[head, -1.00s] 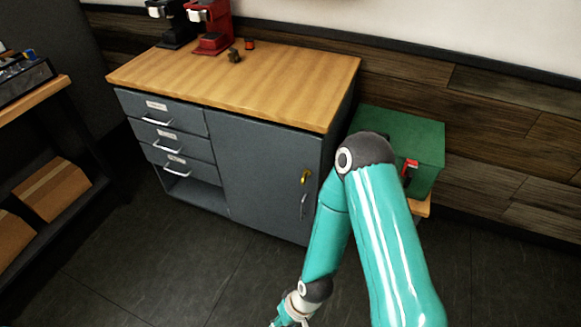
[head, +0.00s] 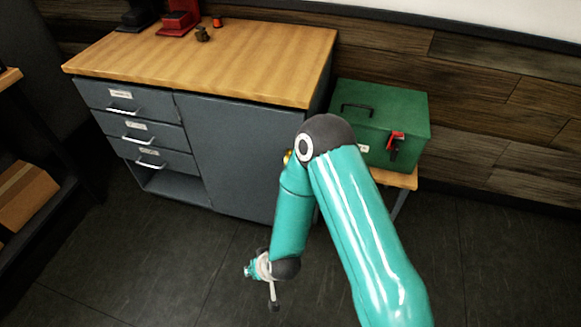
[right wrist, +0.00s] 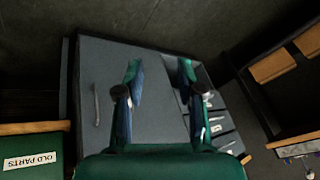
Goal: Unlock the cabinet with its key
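The grey cabinet (head: 240,150) has a wooden top, drawers on the left and a closed door on the right. A brass-yellow bit of the key (head: 287,156) shows at the door's right side, mostly hidden behind my right arm. The door handle (right wrist: 97,103) shows in the right wrist view; I cannot make out the key there. My right gripper (right wrist: 160,68) has its two fingers apart with nothing between them, facing the cabinet door. In the head view the right hand hangs low in front of the cabinet, its fingers unclear. My left gripper is not in view.
A green box (head: 385,115) with a red latch sits on a low wooden stand right of the cabinet. An OLD PARTS label (right wrist: 30,162) shows at the wrist view's left. A red machine (head: 180,18) stands on the cabinet top. The floor in front is clear.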

